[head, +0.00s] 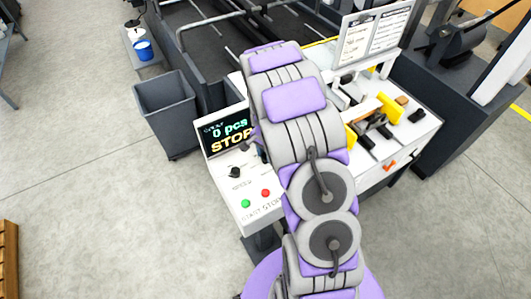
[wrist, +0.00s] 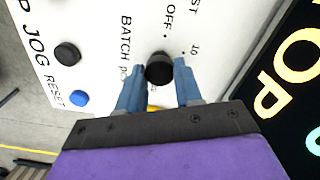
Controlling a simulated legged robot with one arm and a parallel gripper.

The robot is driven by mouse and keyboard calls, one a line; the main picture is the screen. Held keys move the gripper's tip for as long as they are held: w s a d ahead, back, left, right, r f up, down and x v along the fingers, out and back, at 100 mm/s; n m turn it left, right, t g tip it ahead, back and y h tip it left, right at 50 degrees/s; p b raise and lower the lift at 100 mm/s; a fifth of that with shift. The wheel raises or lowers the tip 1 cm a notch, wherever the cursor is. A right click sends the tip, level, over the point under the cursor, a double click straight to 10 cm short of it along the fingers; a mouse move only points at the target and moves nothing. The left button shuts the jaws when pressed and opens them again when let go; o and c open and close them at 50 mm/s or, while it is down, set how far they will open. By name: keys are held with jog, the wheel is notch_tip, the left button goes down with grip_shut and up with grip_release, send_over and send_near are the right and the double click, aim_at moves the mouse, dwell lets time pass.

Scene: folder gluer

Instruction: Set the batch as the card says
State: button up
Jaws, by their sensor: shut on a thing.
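In the wrist view, a round black knob (wrist: 158,66) sits on a white panel (wrist: 105,30) beside the lettering BATCH, with OFF and other marks around it. My gripper (wrist: 158,78) has its blue fingers on both sides of this knob and is shut on it. In the head view my arm hides the gripper and this knob. The card (head: 372,36), two white sheets on a holder, stands at the machine's top; its text is too small to read. The display (head: 228,132) shows 0 pcs and STOP.
A green button (head: 245,203) and a red button (head: 265,193) are on the panel's front, with another black knob (head: 234,172) behind. A black button (wrist: 67,53) and a blue button (wrist: 79,98) are left of my gripper. A grey bin (head: 170,108) stands left.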

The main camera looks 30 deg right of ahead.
aim_at(265, 155)
jog(key=shift+w+r, duration=0.1)
jog(key=shift+w, duration=0.1)
jog(key=o, duration=0.8)
jog(key=shift+o, duration=1.2)
jog(key=shift+s, duration=0.1)
notch_tip(265, 155, up, 17)
jog(key=shift+r, duration=0.1)
jog(key=s+a+n+b, duration=0.2)
jog(key=s+a+n, duration=0.2)
jog(key=s, duration=0.7)
jog(key=s+a+n+g+b, duration=0.1)
jog(key=s+a+n+b, duration=0.2)
jog(key=s, duration=0.8)
jog(key=s+a+n+b, duration=0.3)
jog(key=s+a+n, duration=0.3)
jog(key=s, duration=0.4)
jog(key=shift+s+a+f+g, duration=0.35)
jog(key=shift+s+a+g, duration=0.05)
jog(key=shift+a, duration=0.2)
